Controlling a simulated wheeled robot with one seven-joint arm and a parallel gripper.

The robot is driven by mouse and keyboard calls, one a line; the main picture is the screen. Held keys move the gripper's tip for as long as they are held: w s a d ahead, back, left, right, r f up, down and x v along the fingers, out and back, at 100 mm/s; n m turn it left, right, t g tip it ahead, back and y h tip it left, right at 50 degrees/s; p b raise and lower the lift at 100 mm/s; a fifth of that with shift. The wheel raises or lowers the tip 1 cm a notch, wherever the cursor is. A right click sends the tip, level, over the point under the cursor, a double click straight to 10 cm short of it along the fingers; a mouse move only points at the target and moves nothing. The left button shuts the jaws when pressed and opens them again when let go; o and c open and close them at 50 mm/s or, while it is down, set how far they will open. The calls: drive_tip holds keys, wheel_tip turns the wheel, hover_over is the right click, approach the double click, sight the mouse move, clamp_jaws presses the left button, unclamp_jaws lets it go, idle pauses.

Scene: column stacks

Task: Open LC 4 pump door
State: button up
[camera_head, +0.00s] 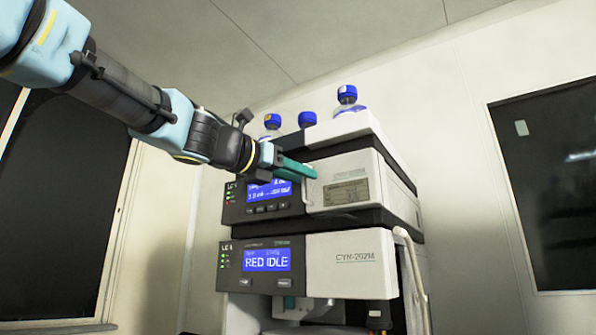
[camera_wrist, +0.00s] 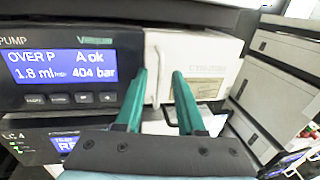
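The LC 4 pump is the upper module of the stack, with a lit blue display (camera_head: 270,189) that also shows in the wrist view (camera_wrist: 60,66). Its pale pump door (camera_head: 362,166) is closed, right of the display; it also shows in the wrist view (camera_wrist: 206,52). A thin upright white handle (camera_head: 306,197) is at the door's left edge. My gripper (camera_head: 313,172) is in front of this edge. In the wrist view my gripper (camera_wrist: 159,72) is open, its teal fingers either side of the handle (camera_wrist: 156,86). I cannot tell whether they touch it.
A lower module (camera_head: 340,262) reading RED IDLE sits beneath the pump. Blue-capped bottles (camera_head: 346,96) stand in a white tray (camera_head: 343,127) on top. A pale tube (camera_head: 411,262) hangs at the right side. More modules (camera_wrist: 275,75) stand to the right in the wrist view.

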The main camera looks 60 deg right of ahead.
clamp_jaws()
idle(1.4)
